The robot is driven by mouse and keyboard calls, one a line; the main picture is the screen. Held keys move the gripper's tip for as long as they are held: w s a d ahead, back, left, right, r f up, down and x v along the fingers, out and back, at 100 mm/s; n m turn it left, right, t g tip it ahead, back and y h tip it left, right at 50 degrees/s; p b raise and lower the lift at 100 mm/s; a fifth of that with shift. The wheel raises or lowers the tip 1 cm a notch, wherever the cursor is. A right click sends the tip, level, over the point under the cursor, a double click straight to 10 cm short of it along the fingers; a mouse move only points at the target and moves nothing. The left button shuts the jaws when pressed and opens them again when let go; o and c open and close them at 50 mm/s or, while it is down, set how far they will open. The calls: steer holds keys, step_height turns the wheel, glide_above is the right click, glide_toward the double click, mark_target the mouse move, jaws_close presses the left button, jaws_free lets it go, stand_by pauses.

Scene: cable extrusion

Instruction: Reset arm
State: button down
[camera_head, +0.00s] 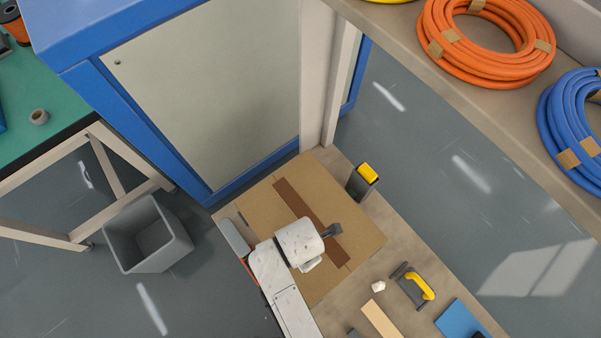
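My white arm reaches in from the bottom middle of the head camera view, bent at its upper end. My gripper (333,230) is the small dark part at the arm's right end. It is over the cardboard box (355,248), near the brown tape strip (294,198) on its top. The fingers are too small to tell whether they are open or shut. I see nothing clearly held. I cannot tell whether the gripper touches the box.
A yellow-topped dark item (364,178) stands beside the box. A yellow-handled tool (418,287) and a blue sheet (460,322) lie on the bench. A blue cabinet (205,95), grey bin (147,235) and shelf with orange coil (480,60) and blue coil (560,115) surround it.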

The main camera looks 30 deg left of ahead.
steer(key=shift+f, duration=0.45)
steer(key=shift+r, duration=0.15)
stand_by(0.3)
step_height(320, 180, up, 8)
steer(key=p, duration=0.8)
steer(key=shift+w, duration=0.1)
